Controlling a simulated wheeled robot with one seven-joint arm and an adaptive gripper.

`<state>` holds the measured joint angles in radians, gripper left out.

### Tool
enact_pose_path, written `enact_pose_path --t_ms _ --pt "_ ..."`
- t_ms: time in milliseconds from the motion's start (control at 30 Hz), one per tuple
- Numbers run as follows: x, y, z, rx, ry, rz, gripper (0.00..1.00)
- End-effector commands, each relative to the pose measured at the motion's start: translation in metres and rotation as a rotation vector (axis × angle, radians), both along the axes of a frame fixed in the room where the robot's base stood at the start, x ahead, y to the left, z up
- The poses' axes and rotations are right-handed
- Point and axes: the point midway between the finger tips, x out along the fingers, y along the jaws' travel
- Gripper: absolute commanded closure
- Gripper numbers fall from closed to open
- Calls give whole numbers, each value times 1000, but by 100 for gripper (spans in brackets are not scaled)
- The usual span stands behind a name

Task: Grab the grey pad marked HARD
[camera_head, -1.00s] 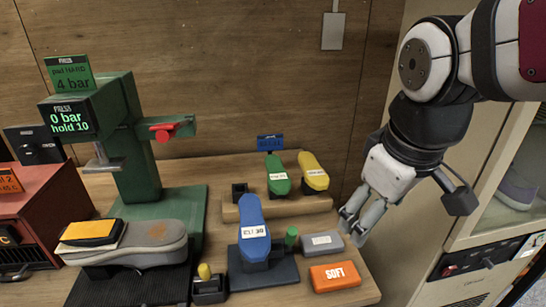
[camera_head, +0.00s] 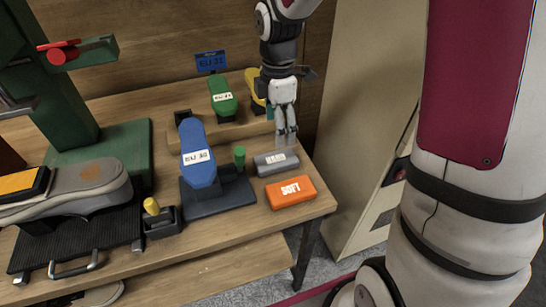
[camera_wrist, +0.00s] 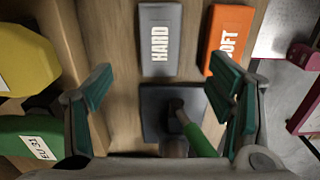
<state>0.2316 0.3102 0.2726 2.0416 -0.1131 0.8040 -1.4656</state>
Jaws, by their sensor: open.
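The grey pad marked HARD (camera_head: 276,162) lies flat on the wooden bench near its right end. It also shows in the wrist view (camera_wrist: 160,40), at the top centre with its white lettering. My gripper (camera_head: 286,141) is just behind and above the grey pad in the head view, pointing down. In the wrist view its two green-padded fingers (camera_wrist: 165,90) are wide apart with nothing between them touching; the grey pad lies beyond the fingertips. The orange pad marked SOFT (camera_head: 290,192) lies in front of the grey pad, close beside it.
A blue last marked with a size (camera_head: 196,153) stands on a dark base left of the pads, with a green-topped peg (camera_head: 239,157). Green (camera_head: 222,97) and yellow lasts stand on a raised shelf behind. A grey shoe (camera_head: 85,187) sits at left. The bench's right edge is near.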

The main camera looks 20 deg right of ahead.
Motion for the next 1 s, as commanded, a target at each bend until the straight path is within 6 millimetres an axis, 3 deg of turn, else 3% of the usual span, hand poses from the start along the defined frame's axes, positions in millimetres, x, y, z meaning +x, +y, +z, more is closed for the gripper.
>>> enact_pose_path --t_ms 200,467,800,1000 --pt "0 0 -40 0 2 -1 25" --pt "-1 1 -57 -1 2 -1 25" --pt "0 2 -101 -1 2 -3 25" --pt "0 2 -104 -1 0 -2 25"
